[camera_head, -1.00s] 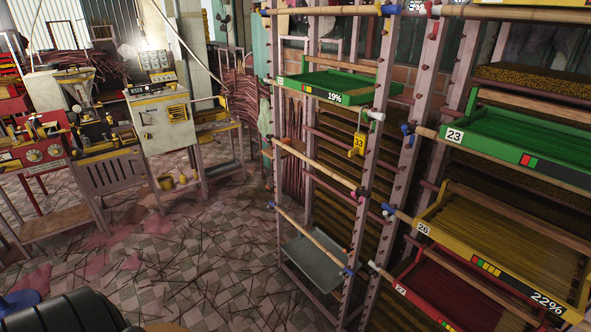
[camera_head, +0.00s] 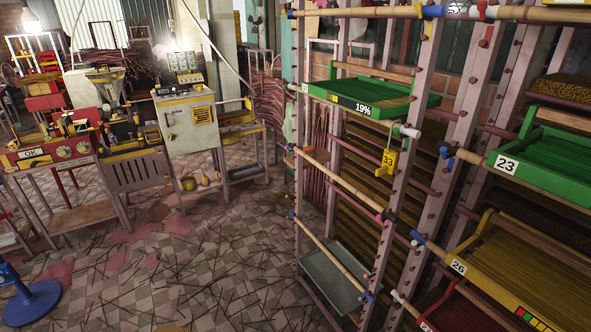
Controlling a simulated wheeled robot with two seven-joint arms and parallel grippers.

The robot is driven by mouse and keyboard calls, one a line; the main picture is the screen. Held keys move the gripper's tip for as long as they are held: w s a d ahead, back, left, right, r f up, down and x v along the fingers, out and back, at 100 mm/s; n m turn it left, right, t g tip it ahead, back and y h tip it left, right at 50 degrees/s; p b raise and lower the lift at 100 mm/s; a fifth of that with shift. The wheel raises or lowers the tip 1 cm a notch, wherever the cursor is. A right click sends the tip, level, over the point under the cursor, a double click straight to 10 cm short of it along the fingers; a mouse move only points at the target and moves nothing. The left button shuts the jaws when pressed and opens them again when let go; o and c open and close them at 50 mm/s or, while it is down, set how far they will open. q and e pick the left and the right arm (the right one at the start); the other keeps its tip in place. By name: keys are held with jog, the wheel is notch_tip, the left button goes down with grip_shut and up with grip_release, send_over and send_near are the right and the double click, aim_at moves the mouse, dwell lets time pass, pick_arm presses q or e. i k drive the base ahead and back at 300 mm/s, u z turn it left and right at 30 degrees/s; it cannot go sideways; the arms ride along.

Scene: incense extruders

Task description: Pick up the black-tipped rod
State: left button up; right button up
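I cannot make out a black tip on any rod. Wooden rods lie across the rack (camera_head: 404,120) on the right. The top rod (camera_head: 350,13) has a blue end at its right. A middle rod (camera_head: 340,183) has a blue left end and a reddish right end. A lower rod (camera_head: 330,252) has blue ends. Another rod (camera_head: 478,160) with a blue end runs below the green tray marked 23. Neither of my grippers is in view.
Green trays marked 19% (camera_head: 335,97) and 23 (camera_head: 540,169) and a yellow tray marked 26 (camera_head: 500,290) sit in the racks. A yellow tag 33 (camera_head: 388,160) hangs there. Machines (camera_head: 190,125) stand at left. A blue round base (camera_head: 32,304) is lower left. The stick-littered floor between is open.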

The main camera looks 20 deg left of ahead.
aim_at(390, 217)
jog(key=i, duration=0.85)
jog(key=z, duration=0.65)
